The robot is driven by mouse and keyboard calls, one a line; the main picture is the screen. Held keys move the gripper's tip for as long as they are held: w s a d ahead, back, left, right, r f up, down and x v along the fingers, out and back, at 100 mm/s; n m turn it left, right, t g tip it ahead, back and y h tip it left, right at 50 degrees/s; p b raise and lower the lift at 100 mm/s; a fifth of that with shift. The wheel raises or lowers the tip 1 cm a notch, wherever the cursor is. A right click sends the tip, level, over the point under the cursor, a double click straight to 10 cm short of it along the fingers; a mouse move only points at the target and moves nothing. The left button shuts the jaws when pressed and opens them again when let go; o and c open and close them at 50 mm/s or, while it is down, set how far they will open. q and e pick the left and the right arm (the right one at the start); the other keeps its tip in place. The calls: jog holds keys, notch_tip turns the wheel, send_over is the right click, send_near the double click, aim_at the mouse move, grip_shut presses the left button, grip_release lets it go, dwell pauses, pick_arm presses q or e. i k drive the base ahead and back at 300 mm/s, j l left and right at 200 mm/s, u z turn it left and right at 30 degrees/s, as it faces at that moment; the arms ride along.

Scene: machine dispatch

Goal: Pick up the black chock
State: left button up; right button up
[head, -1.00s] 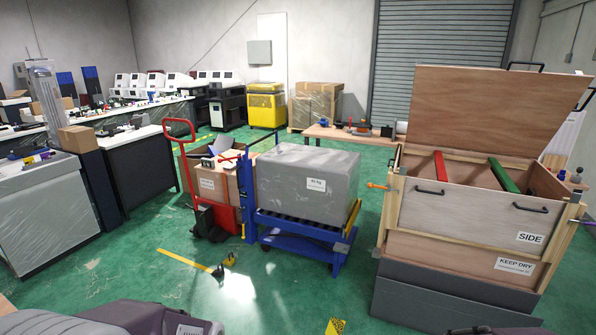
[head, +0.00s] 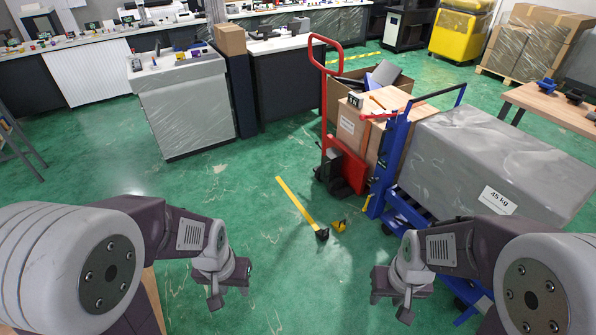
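A small black chock (head: 322,234) lies on the green floor at the lower end of a yellow floor line. A small yellow block (head: 339,226) lies just right of it. My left gripper (head: 230,295) hangs in the air to the left in the picture, apart from the chock, its fingertips apart and nothing between them. My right gripper (head: 390,305) hangs to the right, also apart from the chock, with fingertips apart and empty.
A red hand truck (head: 345,165) with cartons (head: 375,118) stands behind the chock. A blue cart (head: 402,215) bears a grey wrapped 45 kg load (head: 500,160) at right. A grey counter (head: 185,105) stands at back left. The floor left of the yellow line is clear.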

aim_at(323, 235)
jog(key=i+j+u, duration=0.15)
jog(key=i+u, duration=0.2)
jog(key=i, duration=0.35)
jog(key=i+u, duration=0.3)
jog(key=i, duration=0.4)
jog(key=i+j+z, duration=0.15)
jog(key=i+z, duration=0.3)
jog(key=i+j+z, duration=0.2)
jog(key=z, duration=0.25)
jog(key=i+j+z, duration=0.25)
jog(key=z, duration=0.15)
jog(key=i+j+z, duration=0.15)
jog(key=j+z, duration=0.3)
jog(key=i+j+z, duration=0.2)
jog(key=z, duration=0.25)
jog(key=i+j+z, duration=0.15)
jog(key=j+z, duration=0.25)
jog(key=i+j+z, duration=0.1)
jog(key=j+z, duration=1.6)
jog(key=k, duration=0.05)
